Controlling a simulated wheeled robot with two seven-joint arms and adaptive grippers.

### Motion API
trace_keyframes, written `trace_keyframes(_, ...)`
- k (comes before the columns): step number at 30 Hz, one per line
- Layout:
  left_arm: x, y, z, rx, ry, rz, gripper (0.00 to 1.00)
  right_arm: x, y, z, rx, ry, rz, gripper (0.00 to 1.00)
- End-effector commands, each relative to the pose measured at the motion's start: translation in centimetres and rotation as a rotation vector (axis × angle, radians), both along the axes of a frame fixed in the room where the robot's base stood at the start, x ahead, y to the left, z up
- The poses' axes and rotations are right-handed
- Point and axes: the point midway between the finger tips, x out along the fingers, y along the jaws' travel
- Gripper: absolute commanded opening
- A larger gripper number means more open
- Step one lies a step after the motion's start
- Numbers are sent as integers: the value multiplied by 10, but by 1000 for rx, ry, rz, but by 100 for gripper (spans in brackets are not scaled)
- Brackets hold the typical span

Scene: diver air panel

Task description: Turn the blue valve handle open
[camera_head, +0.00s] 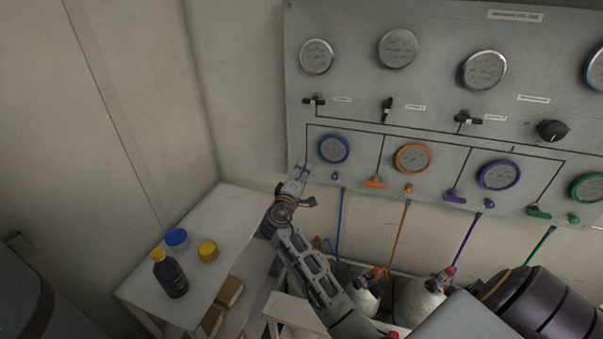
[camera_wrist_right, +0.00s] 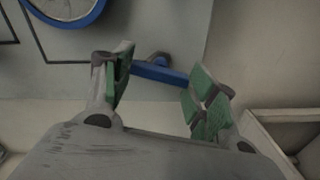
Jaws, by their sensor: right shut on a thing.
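The blue valve handle (camera_wrist_right: 158,72) is a short flat bar on the panel's lower edge, seen in the right wrist view. It lies crosswise between the green pads of my right gripper (camera_wrist_right: 162,91), which is shut on it. In the head view my right gripper (camera_head: 298,182) reaches up to the panel's lower left corner, below and left of the blue-rimmed gauge (camera_head: 333,149). There the gripper mostly hides the handle. My left gripper is not in view.
The grey panel (camera_head: 345,105) carries several gauges, with orange (camera_head: 374,183), purple (camera_head: 454,197) and green (camera_head: 539,211) handles right of my gripper. A white table (camera_head: 222,218) with a dark bottle (camera_head: 171,276) stands lower left. Cylinders (camera_head: 415,302) stand below the panel.

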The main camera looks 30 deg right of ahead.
Motion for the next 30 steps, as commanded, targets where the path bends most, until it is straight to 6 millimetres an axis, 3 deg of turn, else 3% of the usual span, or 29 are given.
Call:
trace_keyframes(22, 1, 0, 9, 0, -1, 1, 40, 1, 1, 1, -80, 91, 4, 34)
trace_keyframes(23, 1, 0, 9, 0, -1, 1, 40, 1, 1, 1, -80, 91, 4, 60)
trace_keyframes(27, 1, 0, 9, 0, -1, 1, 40, 1, 1, 1, -80, 91, 3, 78)
trace_keyframes(30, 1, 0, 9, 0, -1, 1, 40, 1, 1, 0, -79, 92, 2, 80)
